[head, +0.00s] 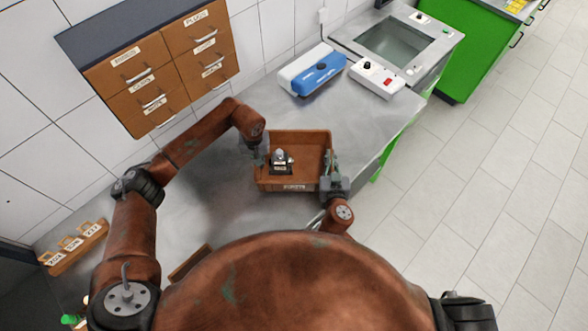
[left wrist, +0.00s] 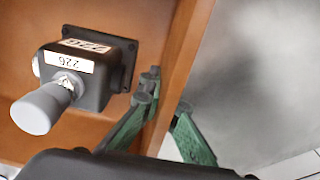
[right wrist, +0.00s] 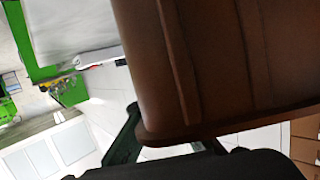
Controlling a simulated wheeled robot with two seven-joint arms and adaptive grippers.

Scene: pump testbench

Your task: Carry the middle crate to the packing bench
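An orange-brown open crate (head: 313,140) with a white label on its near wall is between my two grippers over the grey bench. A dark part with a grey knob (head: 281,161) lies in it; in the left wrist view this part (left wrist: 95,75) is marked 226. My left gripper (head: 261,160) is shut on the crate's left wall, one finger inside and one outside. My right gripper (head: 329,170) is at the right wall and looks shut on it; in the right wrist view the crate (right wrist: 210,60) hides its fingertips. I cannot tell whether the crate touches the bench.
A blue and white device (head: 318,72) and a white control box (head: 377,78) stand behind the crate on the bench. A sink-like basin (head: 392,45) and a green cabinet (head: 452,60) are farther back. Wall drawers (head: 160,65) hang at upper left. Open tiled floor (head: 470,190) lies at right.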

